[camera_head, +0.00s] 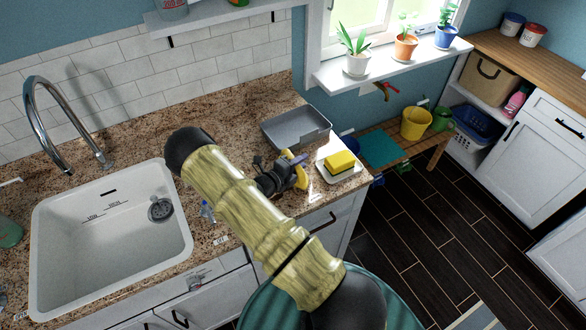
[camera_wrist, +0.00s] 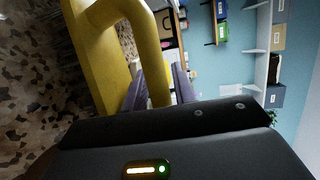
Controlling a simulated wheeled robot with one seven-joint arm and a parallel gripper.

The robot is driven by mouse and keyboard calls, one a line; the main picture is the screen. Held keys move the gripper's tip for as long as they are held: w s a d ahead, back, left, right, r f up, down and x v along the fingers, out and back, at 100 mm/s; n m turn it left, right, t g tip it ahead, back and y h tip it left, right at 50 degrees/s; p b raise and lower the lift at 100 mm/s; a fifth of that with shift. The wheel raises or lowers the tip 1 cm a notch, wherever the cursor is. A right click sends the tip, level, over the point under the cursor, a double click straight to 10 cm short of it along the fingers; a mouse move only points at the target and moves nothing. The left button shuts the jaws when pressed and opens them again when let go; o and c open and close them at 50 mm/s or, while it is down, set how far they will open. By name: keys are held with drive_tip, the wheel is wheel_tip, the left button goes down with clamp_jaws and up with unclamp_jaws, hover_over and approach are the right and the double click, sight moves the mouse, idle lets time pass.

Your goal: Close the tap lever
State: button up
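The chrome sink tap (camera_head: 38,105) arches over the white sink at the left, with a short chrome part (camera_head: 102,158) at its base. A small tap with a red handle (camera_head: 385,90) sits on the wall below the window. My gripper (camera_head: 296,168) is over the counter by the grey tray, far from both taps. A yellow object (camera_head: 300,156) is at its fingers. In the wrist view this yellow object (camera_wrist: 158,80) is a large body with a curved handle running between my gripper's fingers (camera_wrist: 160,92). Whether the fingers press on it cannot be seen.
A grey tray (camera_head: 268,133) and a white dish (camera_head: 324,176) with a yellow sponge (camera_head: 340,161) stand at the counter's right end. The sink (camera_head: 60,290) is at left. A low wooden bench (camera_head: 397,152) with buckets stands under the red-handled tap. Dark floor (camera_head: 430,230) at right is clear.

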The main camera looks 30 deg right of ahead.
clamp_jaws()
drive_tip(key=shift+w+r, duration=0.1)
wheel_tip(320, 180, up, 10)
drive_tip(key=b, duration=0.3)
idle(0.5)
idle(0.8)
